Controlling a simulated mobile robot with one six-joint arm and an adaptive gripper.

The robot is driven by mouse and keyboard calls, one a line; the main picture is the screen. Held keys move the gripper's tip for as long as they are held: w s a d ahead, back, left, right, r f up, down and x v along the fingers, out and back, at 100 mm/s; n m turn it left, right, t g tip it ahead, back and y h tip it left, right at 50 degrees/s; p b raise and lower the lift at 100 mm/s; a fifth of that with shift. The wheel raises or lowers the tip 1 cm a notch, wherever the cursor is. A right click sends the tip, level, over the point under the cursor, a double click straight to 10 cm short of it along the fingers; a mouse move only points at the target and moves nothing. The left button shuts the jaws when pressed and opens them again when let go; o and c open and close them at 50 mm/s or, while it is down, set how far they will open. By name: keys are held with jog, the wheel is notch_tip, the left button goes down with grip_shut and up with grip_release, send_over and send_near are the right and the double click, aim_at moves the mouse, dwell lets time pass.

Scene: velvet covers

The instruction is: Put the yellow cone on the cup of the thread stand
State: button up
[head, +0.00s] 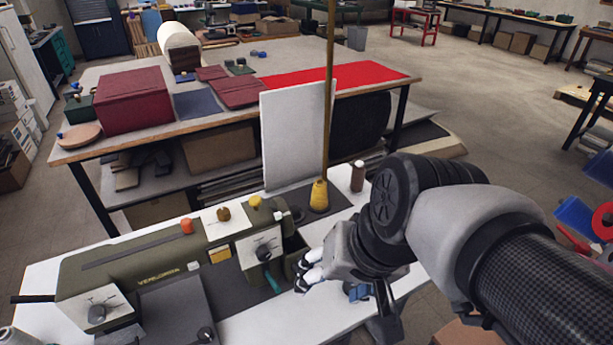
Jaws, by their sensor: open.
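The yellow cone (319,196) stands upright at the back of the white table, at the foot of a tall brass pole (328,90) that looks like part of the thread stand. The cone overlaps the pole's lower end, so I cannot tell whether it sits on a cup there or in front of it; no cup shows clearly. My gripper (304,274) is open, with its fingers pointing left beside the machine's right end. It is nearer to me than the cone and apart from it. Nothing shows between its fingers.
An olive sewing machine (150,258) with knobs fills the table's left and middle. A brown spool (357,176) stands right of the cone. A white panel (291,140) rises behind. A dark mat (295,199) lies around the cone. A larger work table (235,140) stands behind.

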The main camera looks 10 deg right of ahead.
jog(key=s+d+f+n+h, duration=0.1)
jog(key=s+d+n, duration=0.2)
jog(key=s, duration=0.2)
jog(key=shift+f+h, duration=0.2)
jog(key=shift+h, duration=0.2)
